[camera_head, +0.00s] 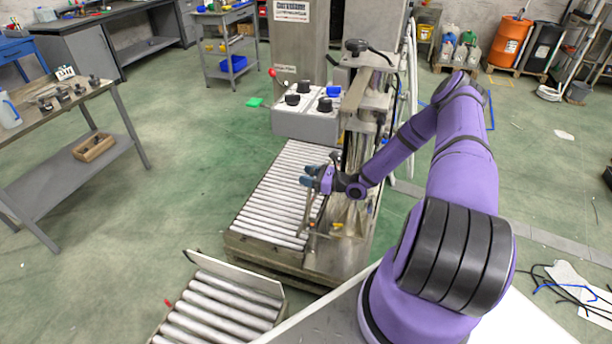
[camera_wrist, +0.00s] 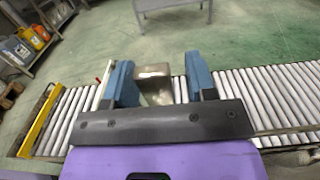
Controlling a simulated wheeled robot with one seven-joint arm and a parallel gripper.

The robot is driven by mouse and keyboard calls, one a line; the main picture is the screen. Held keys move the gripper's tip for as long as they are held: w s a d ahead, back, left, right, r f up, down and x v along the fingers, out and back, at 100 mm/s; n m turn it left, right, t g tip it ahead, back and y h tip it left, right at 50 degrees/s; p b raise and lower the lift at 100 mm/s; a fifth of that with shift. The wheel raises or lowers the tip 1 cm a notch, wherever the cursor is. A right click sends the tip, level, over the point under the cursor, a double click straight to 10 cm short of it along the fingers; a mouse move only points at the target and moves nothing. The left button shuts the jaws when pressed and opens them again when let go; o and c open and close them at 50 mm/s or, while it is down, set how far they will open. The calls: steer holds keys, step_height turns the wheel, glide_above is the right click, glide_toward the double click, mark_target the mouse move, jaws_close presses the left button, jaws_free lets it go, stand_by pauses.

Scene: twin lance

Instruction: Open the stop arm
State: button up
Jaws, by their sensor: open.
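My gripper (camera_head: 309,176) is over the right side of the roller conveyor (camera_head: 270,200), beside the machine column. In the wrist view its two blue fingers (camera_wrist: 160,82) are apart. A worn beige metal piece (camera_wrist: 154,84) shows between them, with a gap visible on each side; it may be part of the stop arm, but I cannot tell. In the head view a thin upright metal link (camera_head: 311,236) stands below my gripper at the conveyor's near right corner. Contact is not clear.
A grey control box (camera_head: 306,122) with black knobs stands at the conveyor's far end. A separate roller section (camera_head: 222,302) with a raised plate (camera_head: 236,275) is nearer. A workbench (camera_head: 60,105) stands at left. Green floor between them is clear.

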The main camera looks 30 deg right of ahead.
steer(key=shift+w+a, duration=0.2)
steer(key=shift+w, duration=0.1)
steer(key=shift+c, duration=0.5)
jaws_close()
steer(key=shift+g+h, duration=0.6)
steer(key=shift+g, duration=0.3)
steer(key=shift+r+x, duration=0.2)
steer(key=shift+x, duration=2.2)
steer(key=shift+o, duration=0.5)
jaws_free()
steer(key=v, duration=1)
steer(key=shift+s+d+r, duration=0.1)
steer(key=shift+s+d, duration=0.05)
steer(key=shift+s, duration=0.15)
